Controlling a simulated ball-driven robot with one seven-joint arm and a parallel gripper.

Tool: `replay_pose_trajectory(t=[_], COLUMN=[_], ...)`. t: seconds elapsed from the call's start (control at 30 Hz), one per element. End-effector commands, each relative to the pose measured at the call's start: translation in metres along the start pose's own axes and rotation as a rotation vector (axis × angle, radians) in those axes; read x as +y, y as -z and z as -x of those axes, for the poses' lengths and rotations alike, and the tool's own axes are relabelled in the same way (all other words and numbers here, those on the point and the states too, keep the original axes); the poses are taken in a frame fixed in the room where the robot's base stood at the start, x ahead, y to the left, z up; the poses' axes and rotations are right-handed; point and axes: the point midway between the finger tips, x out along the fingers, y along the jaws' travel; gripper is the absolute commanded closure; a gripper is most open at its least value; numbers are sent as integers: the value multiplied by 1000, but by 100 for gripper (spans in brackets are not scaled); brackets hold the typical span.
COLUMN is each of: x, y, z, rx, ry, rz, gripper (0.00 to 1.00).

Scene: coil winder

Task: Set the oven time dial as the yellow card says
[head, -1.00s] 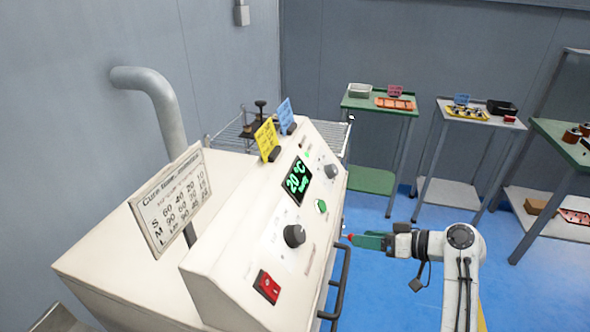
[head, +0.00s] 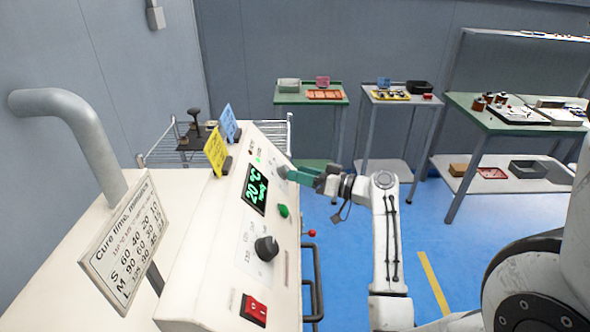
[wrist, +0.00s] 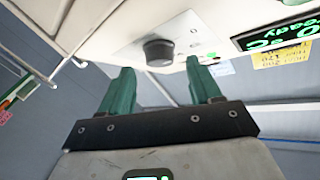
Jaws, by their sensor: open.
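The oven's cream panel (head: 216,250) carries two dark dials. The near dial (head: 266,248) stands clear of my gripper. The far dial (head: 281,170) is partly covered by my gripper (head: 290,174) in the head view. In the wrist view this dial (wrist: 158,52) shows beyond and between the fingertips of my gripper (wrist: 165,78), which is open and empty. I cannot tell whether the fingers touch it. Dial labels are too small to read. The yellow card (head: 215,151) stands on the panel's top edge; its writing is not clearly legible. A cure time chart (head: 125,240) stands at the left.
The display (head: 255,190) reads 20 °C in green. A green button (head: 283,210), a red switch (head: 253,309) and a blue card (head: 229,122) are also on the oven. A door handle (head: 314,285) sticks out in front. Tables (head: 500,115) stand behind; blue floor is open at right.

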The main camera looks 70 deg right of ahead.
Motion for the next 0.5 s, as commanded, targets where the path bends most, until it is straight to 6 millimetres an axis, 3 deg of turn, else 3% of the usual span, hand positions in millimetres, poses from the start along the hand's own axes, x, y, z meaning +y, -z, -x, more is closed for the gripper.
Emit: replay_pose_trajectory(t=[0.2,0.5], x=[0,0], y=[0,-1], z=[-20,-22], rx=[0,-1], ry=[0,0], rz=[0,0], gripper=[37,37])
